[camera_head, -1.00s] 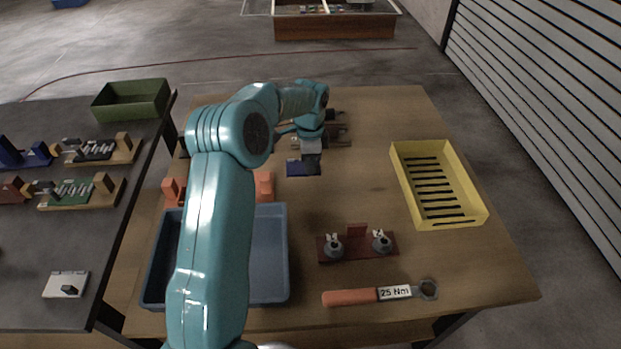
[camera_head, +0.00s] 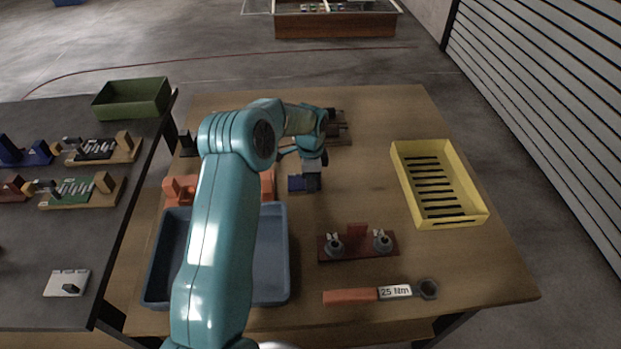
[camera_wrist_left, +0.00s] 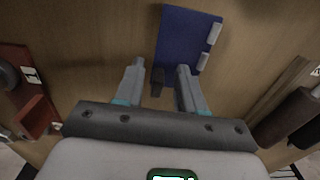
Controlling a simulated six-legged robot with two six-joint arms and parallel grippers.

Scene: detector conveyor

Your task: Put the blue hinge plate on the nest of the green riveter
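The blue hinge plate (camera_head: 296,184) is at my left gripper (camera_head: 313,181), over the middle of the wooden table, partly hidden by the gripper. In the left wrist view the plate (camera_wrist_left: 183,38) shows pale knuckles along its right edge and a dark tab at its near end. The left fingers (camera_wrist_left: 160,66) are at this near end, with a small gap visible around the tab; the plate travels with the gripper. A fixture with a green part (camera_head: 75,191) on a wooden base stands on the dark table at left; I cannot tell its nest clearly. My right gripper is out of view.
A blue-grey tray (camera_head: 270,255) lies partly behind my left arm, beside orange blocks (camera_head: 181,189). A yellow crate (camera_head: 473,218), a red-brown fixture (camera_head: 357,249) and a torque wrench (camera_head: 350,296) stand right. A green bin (camera_head: 130,99) is on the dark table (camera_head: 60,240). A gap separates the tables.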

